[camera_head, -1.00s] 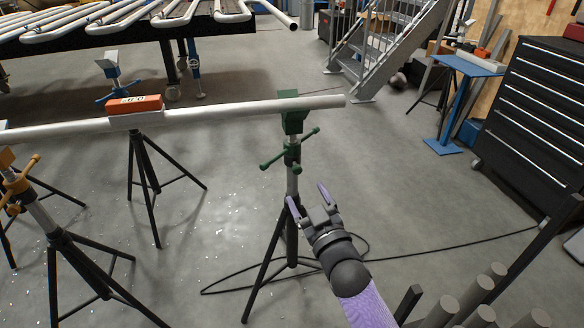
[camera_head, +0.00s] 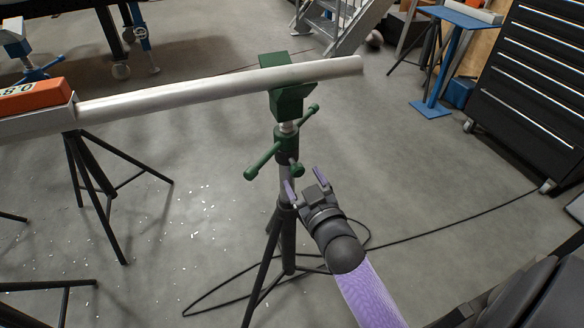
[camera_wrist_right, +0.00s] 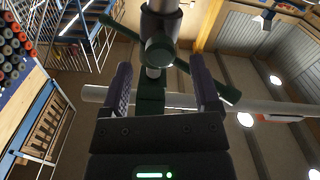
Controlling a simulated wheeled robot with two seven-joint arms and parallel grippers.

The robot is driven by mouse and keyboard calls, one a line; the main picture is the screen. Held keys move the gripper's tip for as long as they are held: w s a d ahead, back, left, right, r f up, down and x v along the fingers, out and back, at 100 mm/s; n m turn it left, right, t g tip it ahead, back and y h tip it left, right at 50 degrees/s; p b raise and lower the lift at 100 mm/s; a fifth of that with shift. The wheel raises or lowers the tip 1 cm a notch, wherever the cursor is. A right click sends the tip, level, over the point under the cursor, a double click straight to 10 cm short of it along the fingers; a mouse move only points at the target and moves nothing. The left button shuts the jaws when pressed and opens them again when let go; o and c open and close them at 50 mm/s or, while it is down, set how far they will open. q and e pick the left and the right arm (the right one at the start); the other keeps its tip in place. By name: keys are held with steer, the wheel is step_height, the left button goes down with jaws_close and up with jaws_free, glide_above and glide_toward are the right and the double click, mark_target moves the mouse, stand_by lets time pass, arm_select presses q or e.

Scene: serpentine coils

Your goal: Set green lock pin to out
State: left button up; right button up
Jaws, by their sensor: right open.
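The green stand (camera_head: 287,100) has a green head under a pale pipe (camera_head: 200,92). Below the head is a green collar (camera_head: 286,142) with a slanted crossbar handle (camera_head: 264,160). A small green knob (camera_head: 296,169) sticks out of the collar towards me; it looks like the lock pin, but its in or out position is unclear. My right gripper (camera_head: 304,184) is open and empty, just below and right of the knob and apart from it. In the right wrist view the green hub (camera_wrist_right: 158,48) lies beyond the open fingers (camera_wrist_right: 163,92). My left gripper is out of view.
An orange block (camera_head: 35,96) sits at the pipe's left part. Black tripod legs (camera_head: 262,270) and a black cable (camera_head: 430,232) are on the floor. A black drawer cabinet (camera_head: 540,85) and a blue stand (camera_head: 440,70) are at right.

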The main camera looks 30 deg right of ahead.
mark_target(299, 174)
steer(key=b+x, duration=0.1)
steer(key=x, duration=0.3)
steer(key=shift+w, duration=0.35)
jaws_close()
stand_by(0.6)
stand_by(0.3)
